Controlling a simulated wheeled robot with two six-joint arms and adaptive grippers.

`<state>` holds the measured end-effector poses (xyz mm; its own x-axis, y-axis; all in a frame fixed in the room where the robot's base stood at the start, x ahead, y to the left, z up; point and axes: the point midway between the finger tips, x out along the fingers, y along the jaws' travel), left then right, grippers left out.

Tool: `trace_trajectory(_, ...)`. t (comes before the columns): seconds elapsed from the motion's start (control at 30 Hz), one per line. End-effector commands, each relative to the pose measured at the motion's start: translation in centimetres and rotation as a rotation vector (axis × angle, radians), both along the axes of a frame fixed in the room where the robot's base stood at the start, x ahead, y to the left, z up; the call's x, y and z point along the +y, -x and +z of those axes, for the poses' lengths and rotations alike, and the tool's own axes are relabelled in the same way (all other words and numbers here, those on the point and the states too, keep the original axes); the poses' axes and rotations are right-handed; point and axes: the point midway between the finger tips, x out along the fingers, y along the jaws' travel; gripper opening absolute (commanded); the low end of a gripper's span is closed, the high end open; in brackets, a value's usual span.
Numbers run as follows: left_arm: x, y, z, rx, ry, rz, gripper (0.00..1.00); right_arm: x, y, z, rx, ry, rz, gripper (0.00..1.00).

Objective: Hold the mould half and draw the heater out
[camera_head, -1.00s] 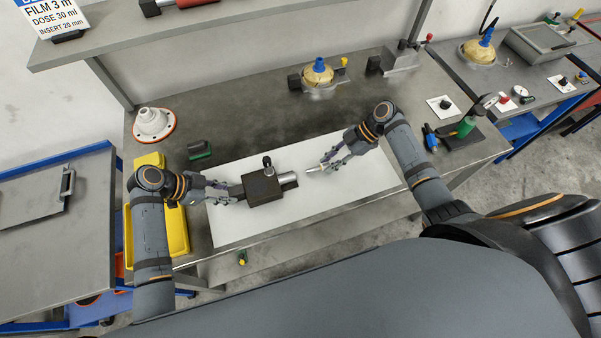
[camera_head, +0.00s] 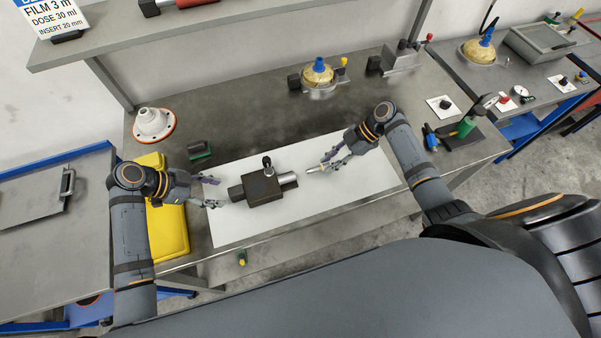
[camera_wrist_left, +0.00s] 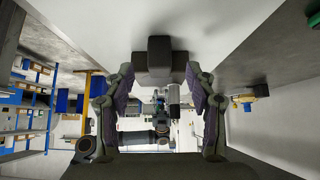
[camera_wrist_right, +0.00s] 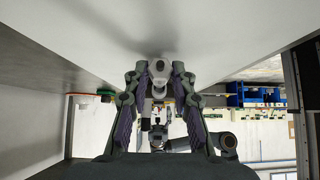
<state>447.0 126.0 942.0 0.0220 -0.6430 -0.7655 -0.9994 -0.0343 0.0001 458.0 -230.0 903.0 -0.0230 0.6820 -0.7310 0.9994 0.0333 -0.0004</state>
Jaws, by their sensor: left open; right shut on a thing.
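The mould half (camera_head: 264,187) is a dark block lying on the white sheet, with a black knob on top and a dark stub (camera_head: 236,193) on its left side. A silvery cylinder (camera_head: 288,179) sticks out of its right side. My left gripper (camera_head: 215,193) is open and empty, just left of the stub and apart from it; the left wrist view shows the dark block (camera_wrist_left: 160,58) beyond the open fingers.
The white sheet (camera_head: 350,201) is largely bare on the right. A yellow bin (camera_head: 171,235) stands under my left arm. A green-based dark block (camera_head: 200,150) and a white flanged cone (camera_head: 152,124) are behind. A blue-topped piece (camera_head: 318,73) stands at the back.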

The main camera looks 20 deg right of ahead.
Motion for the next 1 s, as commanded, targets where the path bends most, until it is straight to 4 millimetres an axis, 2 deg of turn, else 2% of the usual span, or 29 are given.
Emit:
trace_trajectory(0.03,1.1,-0.1,1.0,-0.004,-0.007,0.0,0.56,0.0,0.0,0.0,0.0,0.0,0.0,0.0)
trace_trajectory(0.2,3.5,0.1,4.0,-0.002,-0.006,-0.001,0.56,0.0,0.0,0.0,0.0,0.0,0.0,0.0)
trace_trajectory(0.4,5.0,0.2,5.8,0.001,-0.002,-0.001,0.56,0.0,0.0,0.0,0.0,0.0,0.0,0.0)
trace_trajectory(1.0,5.1,0.2,6.0,0.001,0.0,0.0,0.56,0.0,0.0,0.0,0.0,0.0,0.0,0.0)
